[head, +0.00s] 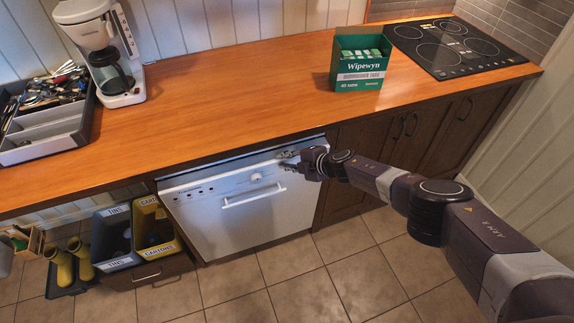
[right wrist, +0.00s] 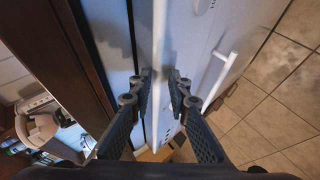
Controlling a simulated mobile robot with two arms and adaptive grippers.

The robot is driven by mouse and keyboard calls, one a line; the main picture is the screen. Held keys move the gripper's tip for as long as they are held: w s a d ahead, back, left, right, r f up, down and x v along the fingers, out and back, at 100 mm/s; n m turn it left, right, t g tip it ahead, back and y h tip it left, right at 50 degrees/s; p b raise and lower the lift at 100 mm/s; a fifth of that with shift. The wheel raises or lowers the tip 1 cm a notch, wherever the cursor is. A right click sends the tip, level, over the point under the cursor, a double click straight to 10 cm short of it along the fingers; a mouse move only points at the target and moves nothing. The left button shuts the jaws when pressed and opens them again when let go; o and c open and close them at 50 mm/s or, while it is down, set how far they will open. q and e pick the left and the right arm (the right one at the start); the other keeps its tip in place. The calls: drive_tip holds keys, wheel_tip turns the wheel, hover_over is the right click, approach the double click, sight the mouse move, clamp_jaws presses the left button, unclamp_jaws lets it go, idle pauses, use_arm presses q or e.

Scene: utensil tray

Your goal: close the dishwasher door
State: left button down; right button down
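The white dishwasher door (head: 245,205) is under the wooden counter, with its knob and handle bar on the front. Its top edge stands a little out from the counter, leaving a narrow grey gap, so it is slightly ajar. My right gripper (head: 284,160) is at the door's top edge, near its right corner. The door handle also shows there (right wrist: 220,78). My left gripper is not in view.
A cutlery tray (head: 45,133), coffee maker (head: 112,60), green box (head: 358,80) and black hob (head: 455,50) stand on the counter (head: 220,100). A pulled-out drawer with grey and yellow bins (head: 150,270) is left of the door. Tiled floor (head: 290,285) in front is clear.

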drive_tip(key=shift+d+f, duration=0.1)
drive_tip(key=shift+f, duration=0.35)
drive_tip(key=c, duration=2.7)
unclamp_jaws()
drive_tip(key=o, duration=0.5)
drive_tip(key=shift+d, duration=0.1)
drive_tip(key=o, duration=0.5)
drive_tip(key=shift+w+f, duration=0.15)
drive_tip(key=shift+w, duration=0.1)
drive_tip(key=o, duration=0.5)
drive_tip(key=shift+r, duration=0.25)
drive_tip(key=shift+w, duration=0.1)
drive_tip(key=shift+r, duration=0.15)
